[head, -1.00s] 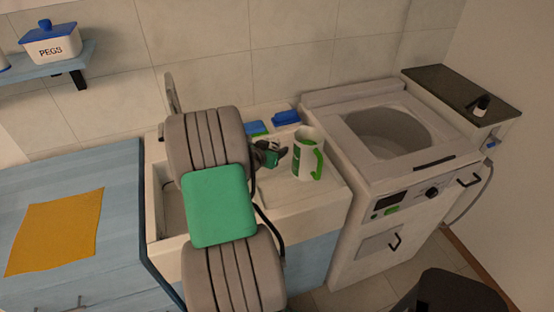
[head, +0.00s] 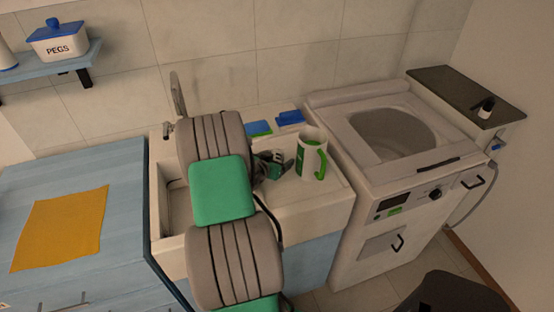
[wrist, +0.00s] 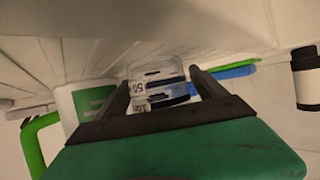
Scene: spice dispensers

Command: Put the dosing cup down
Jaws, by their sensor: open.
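The dosing cup (wrist: 157,84) is a small clear cup with dark bands and printed numbers. In the wrist view it stands between the two fingers of my gripper (wrist: 162,92), which are open around it. In the head view my gripper (head: 274,167) is low over the drainboard of the sink unit, partly hidden by my arm. A small pale patch at its fingers (head: 277,155) looks like the cup. Whether the fingers touch the cup is not clear.
A white and green jug (head: 308,160) stands just right of my gripper. A green and blue sponge (head: 258,128) and a blue item (head: 290,117) lie behind. The washing machine (head: 390,165) is to the right. An orange cloth (head: 60,228) lies on the left counter.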

